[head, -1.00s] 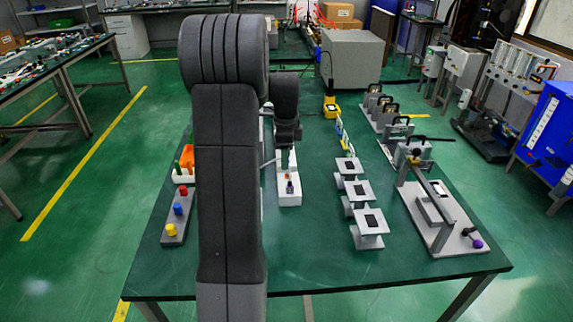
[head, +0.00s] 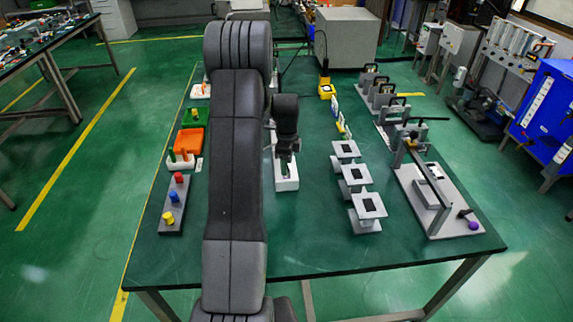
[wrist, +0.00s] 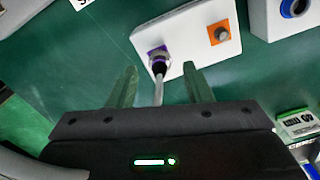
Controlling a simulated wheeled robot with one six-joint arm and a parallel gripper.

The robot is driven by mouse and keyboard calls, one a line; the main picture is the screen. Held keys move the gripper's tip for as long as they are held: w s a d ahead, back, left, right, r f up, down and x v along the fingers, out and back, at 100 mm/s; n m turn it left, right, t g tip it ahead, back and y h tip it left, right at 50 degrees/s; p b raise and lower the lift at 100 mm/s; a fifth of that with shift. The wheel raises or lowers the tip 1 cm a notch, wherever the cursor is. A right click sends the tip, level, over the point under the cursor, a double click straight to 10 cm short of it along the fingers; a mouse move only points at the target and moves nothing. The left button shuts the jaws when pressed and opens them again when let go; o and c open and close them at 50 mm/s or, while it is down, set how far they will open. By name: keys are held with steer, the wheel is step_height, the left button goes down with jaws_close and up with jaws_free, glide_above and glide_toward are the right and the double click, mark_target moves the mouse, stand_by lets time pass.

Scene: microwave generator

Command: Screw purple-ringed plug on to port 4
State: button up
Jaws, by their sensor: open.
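In the wrist view my gripper (wrist: 160,70) is open, its two green fingers apart. A plug with a purple ring (wrist: 159,58) stands at a purple square on a white plate (wrist: 190,42). Its pale stem or cable runs down between my fingers, with a gap on each side. Whether the plug is screwed on or only set there, I cannot tell. An orange square with a round grey port (wrist: 221,34) is on the same plate. No port number is readable. In the head view my gripper (head: 286,150) is over a white block (head: 286,184) and hides most of it.
Another white block with a blue ring (wrist: 297,7) is at the wrist view's upper right. In the head view, several grey stands (head: 368,207) are right of my gripper, and a grey clamp fixture (head: 448,222) is further right. Coloured pegs (head: 172,200) are at left.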

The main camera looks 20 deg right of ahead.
steer(key=shift+f, duration=0.85)
steer(key=shift+c, duration=0.4)
jaws_close()
